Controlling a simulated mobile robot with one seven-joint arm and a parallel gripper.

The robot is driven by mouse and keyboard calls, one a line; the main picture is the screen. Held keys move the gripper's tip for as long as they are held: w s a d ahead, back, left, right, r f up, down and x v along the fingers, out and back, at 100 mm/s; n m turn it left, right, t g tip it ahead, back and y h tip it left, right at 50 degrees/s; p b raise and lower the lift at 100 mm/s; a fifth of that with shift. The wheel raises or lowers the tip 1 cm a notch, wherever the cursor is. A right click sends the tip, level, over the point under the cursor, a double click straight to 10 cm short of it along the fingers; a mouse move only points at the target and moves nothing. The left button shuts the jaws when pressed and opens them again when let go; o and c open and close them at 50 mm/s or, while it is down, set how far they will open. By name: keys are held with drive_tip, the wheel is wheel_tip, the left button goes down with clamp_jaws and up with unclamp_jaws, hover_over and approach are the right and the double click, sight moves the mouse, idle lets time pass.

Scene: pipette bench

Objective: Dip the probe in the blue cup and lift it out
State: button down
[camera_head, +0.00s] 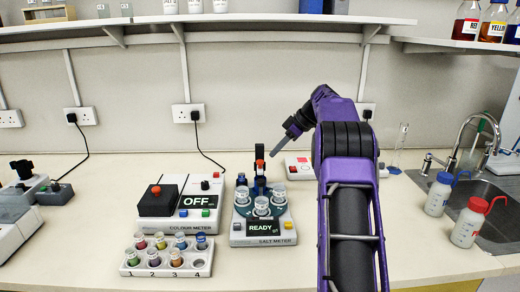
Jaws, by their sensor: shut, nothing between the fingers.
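The salt meter (264,239) stands in the middle of the bench, its display reading READY. Several clear, pale-topped cups (261,207) sit on its round turntable; I cannot tell any blue one among them. A dark blue upright with an orange-red top (260,165) rises at the back of the meter; it looks like the probe's holder, and the probe tip is too small to make out. A small blue-topped vial (201,241) stands in the rack at front left. My gripper (273,154) is shut and empty, pointing down-left, above and right of the upright.
The colour meter (181,226), reading OFF, stands left of the salt meter, with the vial rack (166,269) in front. A white box (299,168) is partly behind my arm. Wash bottles (468,222) and a sink (487,189) are at right. The front bench between is clear.

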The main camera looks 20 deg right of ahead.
drive_tip(key=p+v, duration=0.3)
drive_tip(key=v, duration=1.3)
drive_tip(key=shift+d+r, duration=0.2)
drive_tip(key=shift+r, duration=0.05)
drive_tip(key=shift+s, duration=0.1)
